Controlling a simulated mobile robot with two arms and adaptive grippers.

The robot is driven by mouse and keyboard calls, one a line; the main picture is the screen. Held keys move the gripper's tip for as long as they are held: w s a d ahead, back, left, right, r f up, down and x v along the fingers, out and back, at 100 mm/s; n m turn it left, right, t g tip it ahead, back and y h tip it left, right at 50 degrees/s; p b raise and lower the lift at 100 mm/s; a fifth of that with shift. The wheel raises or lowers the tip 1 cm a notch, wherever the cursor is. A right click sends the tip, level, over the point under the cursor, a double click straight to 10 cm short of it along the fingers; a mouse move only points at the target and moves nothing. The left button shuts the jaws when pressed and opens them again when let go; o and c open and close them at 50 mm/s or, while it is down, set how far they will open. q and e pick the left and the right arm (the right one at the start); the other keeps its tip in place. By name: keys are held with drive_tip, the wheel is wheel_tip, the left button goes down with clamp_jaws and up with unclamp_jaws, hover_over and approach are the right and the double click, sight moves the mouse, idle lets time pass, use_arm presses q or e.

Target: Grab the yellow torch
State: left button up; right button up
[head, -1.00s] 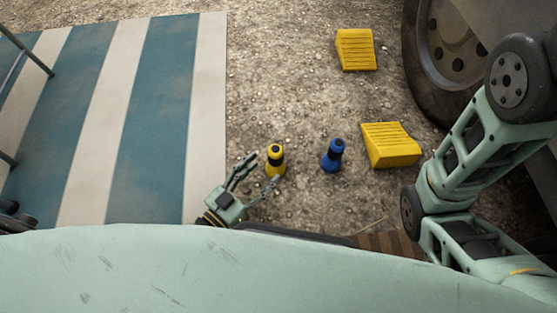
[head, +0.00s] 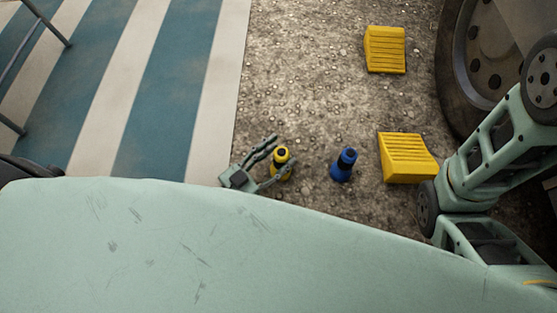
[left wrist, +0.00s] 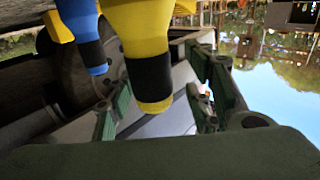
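The yellow torch (head: 281,163), with a black band, stands upright on the gravel. My left gripper (head: 279,157) is open, with one finger on each side of the torch. In the left wrist view, which looks upside down, the yellow torch (left wrist: 139,32) hangs between the spread fingers (left wrist: 160,90), and gaps show beside it. A blue torch (head: 344,165) stands a short way to the right, and it also shows in the left wrist view (left wrist: 80,22). My right arm shows at the right, but its gripper is not in view.
Two yellow wheel chocks (head: 385,50) (head: 407,158) lie right of the torches, near a vehicle wheel (head: 490,60). A blue-and-white striped mat (head: 165,85) covers the left, with metal legs (head: 45,22) on it. Gravel behind the torches is clear.

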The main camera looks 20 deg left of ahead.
use_arm(q)
drive_tip(key=shift+s, duration=0.1)
clamp_jaws()
drive_tip(key=shift+r, duration=0.15)
